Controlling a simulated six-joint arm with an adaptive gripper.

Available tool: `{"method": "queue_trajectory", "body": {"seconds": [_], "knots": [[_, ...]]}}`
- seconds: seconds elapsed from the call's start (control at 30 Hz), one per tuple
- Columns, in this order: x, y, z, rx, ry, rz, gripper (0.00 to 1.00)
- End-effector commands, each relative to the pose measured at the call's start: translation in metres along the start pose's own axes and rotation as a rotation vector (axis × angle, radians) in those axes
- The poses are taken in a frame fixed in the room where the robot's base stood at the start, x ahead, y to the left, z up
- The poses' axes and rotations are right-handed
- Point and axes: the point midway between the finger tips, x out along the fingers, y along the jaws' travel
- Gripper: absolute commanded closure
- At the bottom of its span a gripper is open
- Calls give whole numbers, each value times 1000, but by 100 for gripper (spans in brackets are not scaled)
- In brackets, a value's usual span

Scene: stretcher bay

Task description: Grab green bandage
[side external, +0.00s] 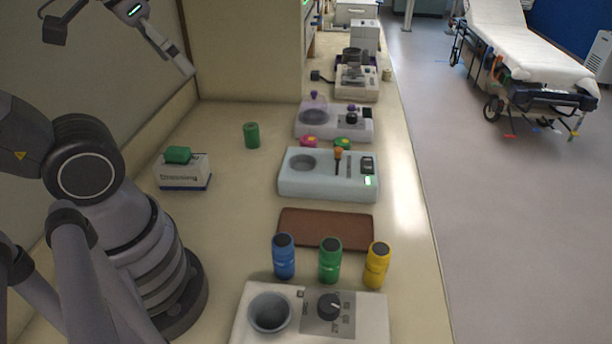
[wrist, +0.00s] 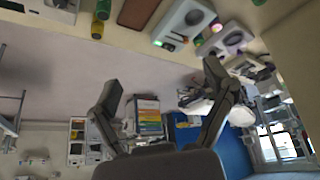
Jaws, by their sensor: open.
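A small upright green cylinder (side external: 251,135), which looks like a rolled bandage, stands alone on the left half of the counter in the side external view. Another green item (side external: 178,155) lies on top of a white box (side external: 184,172) to its left; I cannot tell for certain which one is the bandage. My gripper (wrist: 165,80) is open and empty in the wrist view, pointing out across the room. In the side external view my wrist is raised at the upper left, well above and apart from both green items.
Blue (side external: 284,257), green (side external: 330,261) and yellow (side external: 377,266) bottles stand by a brown mat (side external: 326,229). A pale device (side external: 328,185) with an orange-topped knob and further devices line the counter's right side. Counter around the green cylinder is clear. A stretcher (side external: 525,45) stands beyond.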

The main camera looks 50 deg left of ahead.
Motion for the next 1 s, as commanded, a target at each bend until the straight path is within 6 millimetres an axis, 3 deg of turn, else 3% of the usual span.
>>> {"method": "queue_trajectory", "body": {"seconds": [0.13, 0.23, 0.4, 0.6, 0.77, 0.87, 1.0], "knots": [[14, -5, -18, -24, 15, -14, 18], [40, -17, -49, -64, 54, -40, 18], [107, -56, -105, -151, 155, -104, 18], [191, -118, -135, -244, 282, -188, 18], [254, -171, -128, -313, 382, -261, 18], [289, -201, -110, -355, 445, -311, 18], [328, -235, -72, -407, 530, -383, 18]]}}
